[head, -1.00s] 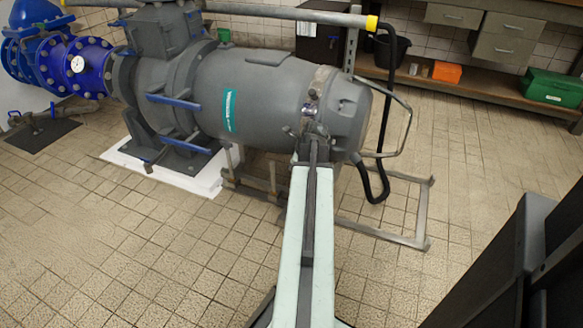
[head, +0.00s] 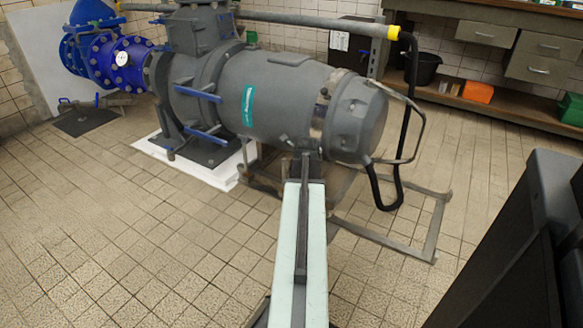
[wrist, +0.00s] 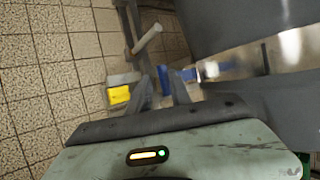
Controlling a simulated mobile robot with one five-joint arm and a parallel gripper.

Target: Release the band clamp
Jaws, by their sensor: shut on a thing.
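The band clamp (head: 319,112) is a metal band around the grey motor housing, near its right end. It also shows in the wrist view (wrist: 250,62) as a blurred silvery strip at upper right. A blue lever (wrist: 164,80), apparently the clamp's, lies between my gripper's fingertips (wrist: 167,88). More blue shows toward the band, but blur hides how the pieces join. My gripper is shut on the lever. In the head view my gripper (head: 304,150) is at the underside of the housing, just below the band. My arm hides part of this area.
A black hose (head: 373,185) and a metal frame (head: 415,245) lie right of my arm. Blue pipework (head: 110,60) stands at the left, a workbench (head: 500,105) at the back right. Tiled floor (head: 130,255) is clear at front left.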

